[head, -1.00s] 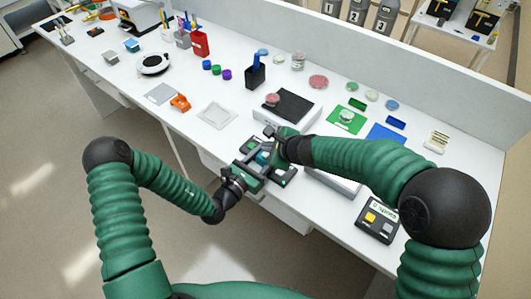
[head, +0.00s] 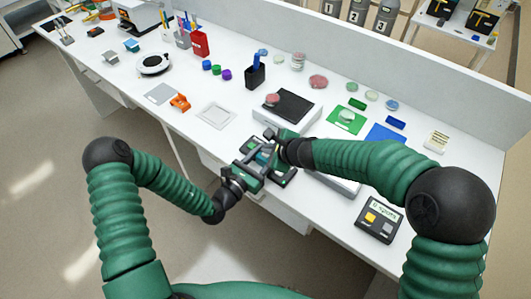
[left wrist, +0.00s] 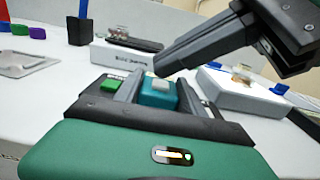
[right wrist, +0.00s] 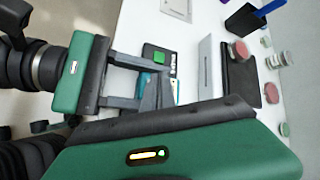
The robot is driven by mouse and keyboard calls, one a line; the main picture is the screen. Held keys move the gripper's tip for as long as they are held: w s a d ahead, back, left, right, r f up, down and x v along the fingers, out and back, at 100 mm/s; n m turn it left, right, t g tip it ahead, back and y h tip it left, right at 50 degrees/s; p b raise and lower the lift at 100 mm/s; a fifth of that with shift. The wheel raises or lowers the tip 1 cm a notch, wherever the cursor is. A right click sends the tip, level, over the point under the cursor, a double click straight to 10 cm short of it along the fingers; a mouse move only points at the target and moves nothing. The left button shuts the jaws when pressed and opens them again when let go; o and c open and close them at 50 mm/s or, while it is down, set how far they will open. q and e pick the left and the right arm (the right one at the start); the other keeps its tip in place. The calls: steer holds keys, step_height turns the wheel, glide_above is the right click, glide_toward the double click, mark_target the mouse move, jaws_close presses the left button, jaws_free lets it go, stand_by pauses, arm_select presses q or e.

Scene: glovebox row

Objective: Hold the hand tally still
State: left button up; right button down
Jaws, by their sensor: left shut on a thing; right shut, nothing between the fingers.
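The hand tally is a small teal block with a light grey button on top (left wrist: 158,92). In the left wrist view it sits between the two fingers of my left gripper (left wrist: 150,97), which is shut on it. My right gripper (left wrist: 166,66) is shut and empty. Its fingertips are just above and beside the tally's button; I cannot tell whether they touch it. In the head view both grippers meet over the front edge of the bench, and my right gripper partly hides the tally. The right wrist view shows only a little teal of the tally (right wrist: 145,80).
A black device with a green button (right wrist: 158,57) lies beside the tally. Behind stands a white box with a black top (head: 290,105). A box with a display and yellow and grey buttons (head: 379,220) is at the front right. Dishes and green and blue cards lie farther back.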

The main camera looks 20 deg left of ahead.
mark_target(267, 156)
steer(key=shift+f, duration=0.4)
stand_by(0.5)
steer(key=shift+r, duration=0.85)
steer(key=shift+r, duration=2.5)
stand_by(0.3)
step_height(267, 156, up, 4)
steer(key=shift+f, duration=0.15)
